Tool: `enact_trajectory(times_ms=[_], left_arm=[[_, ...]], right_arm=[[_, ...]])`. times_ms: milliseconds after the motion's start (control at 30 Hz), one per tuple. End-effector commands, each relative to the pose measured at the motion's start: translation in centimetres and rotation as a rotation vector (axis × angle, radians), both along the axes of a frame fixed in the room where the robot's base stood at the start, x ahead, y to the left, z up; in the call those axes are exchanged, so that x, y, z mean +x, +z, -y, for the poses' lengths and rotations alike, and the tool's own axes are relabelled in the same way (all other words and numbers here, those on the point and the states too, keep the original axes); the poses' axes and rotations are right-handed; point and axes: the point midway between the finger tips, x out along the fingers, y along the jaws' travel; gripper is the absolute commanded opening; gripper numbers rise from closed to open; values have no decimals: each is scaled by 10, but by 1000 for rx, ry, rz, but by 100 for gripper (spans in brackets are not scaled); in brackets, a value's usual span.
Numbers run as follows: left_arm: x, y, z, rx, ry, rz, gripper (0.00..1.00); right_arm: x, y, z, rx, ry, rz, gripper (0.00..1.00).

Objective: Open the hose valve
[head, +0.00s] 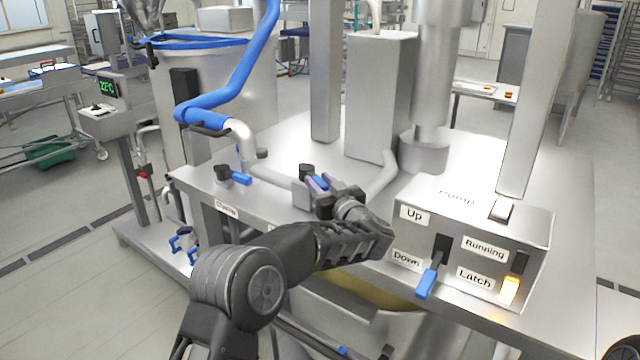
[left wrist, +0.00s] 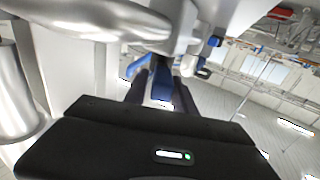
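The blue hose (head: 235,85) comes down at the left to a pale elbow and a pipe along the steel machine top. A valve with a black knob and blue lever (head: 235,176) sits beside that pipe, above a small label (head: 227,209). A second valve with a black knob (head: 307,170) and a blue lever (head: 318,183) is further right. My left gripper (head: 322,188) is at this second lever. In the left wrist view the blue lever (left wrist: 162,83) shows between the dark fingers; whether they press on it is unclear. My right gripper is out of view.
A steel control box (head: 470,250) marked Up, Down, Running and Latch stands right of my left arm, with a blue-tipped lever (head: 428,280) and a lit orange switch (head: 509,290). A column (head: 432,80) and a steel housing (head: 380,95) rise behind the gripper.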

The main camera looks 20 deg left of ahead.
Motion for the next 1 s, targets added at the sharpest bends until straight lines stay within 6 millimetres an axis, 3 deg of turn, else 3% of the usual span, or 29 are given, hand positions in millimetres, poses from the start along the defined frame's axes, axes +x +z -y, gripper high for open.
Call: enact_trajectory(times_ms=[133,467,1000], left_arm=[[0,-1,0,0,0,-1,44],[-3,-2,3,-1,-1,-2,44],[-55,-2,50,0,-1,-1,44]], right_arm=[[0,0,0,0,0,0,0],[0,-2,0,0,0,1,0],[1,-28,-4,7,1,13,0]])
